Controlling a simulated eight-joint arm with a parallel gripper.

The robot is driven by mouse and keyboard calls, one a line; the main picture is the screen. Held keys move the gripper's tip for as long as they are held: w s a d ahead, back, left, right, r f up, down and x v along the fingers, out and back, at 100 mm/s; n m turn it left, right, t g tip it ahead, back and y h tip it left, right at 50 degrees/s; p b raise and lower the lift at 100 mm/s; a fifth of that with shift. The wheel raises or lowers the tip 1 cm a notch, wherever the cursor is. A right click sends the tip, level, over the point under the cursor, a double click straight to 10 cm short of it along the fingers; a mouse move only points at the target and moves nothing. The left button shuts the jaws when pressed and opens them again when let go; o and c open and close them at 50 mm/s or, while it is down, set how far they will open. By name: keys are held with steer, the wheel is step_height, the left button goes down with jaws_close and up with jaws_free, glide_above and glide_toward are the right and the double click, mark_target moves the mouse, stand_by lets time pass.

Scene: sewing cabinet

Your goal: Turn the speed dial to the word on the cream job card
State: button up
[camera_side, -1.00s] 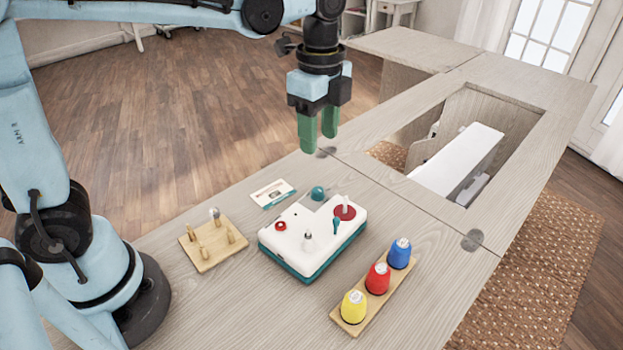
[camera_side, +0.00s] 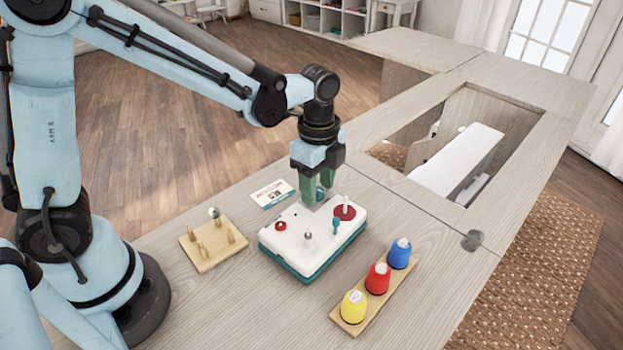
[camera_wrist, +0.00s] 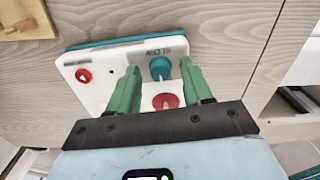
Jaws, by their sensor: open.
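My gripper (camera_side: 316,188) is low over the machine's back edge, pointing down. In the wrist view my open green fingers (camera_wrist: 159,72) lie on either side of the dial; I cannot tell whether they touch it. The cream job card (camera_side: 272,194) lies flat behind the machine, its print too small to read.
A wooden peg stand (camera_side: 213,248) is left of the machine. A wooden rack (camera_side: 376,300) with yellow, red and blue spools stands to the right.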

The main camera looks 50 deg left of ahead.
jaws_close()
stand_by(0.3)
steer(key=n, duration=0.4)
steer(key=shift+n, duration=0.3)
steer(key=n, duration=0.9)
steer(key=shift+n, duration=2.1)
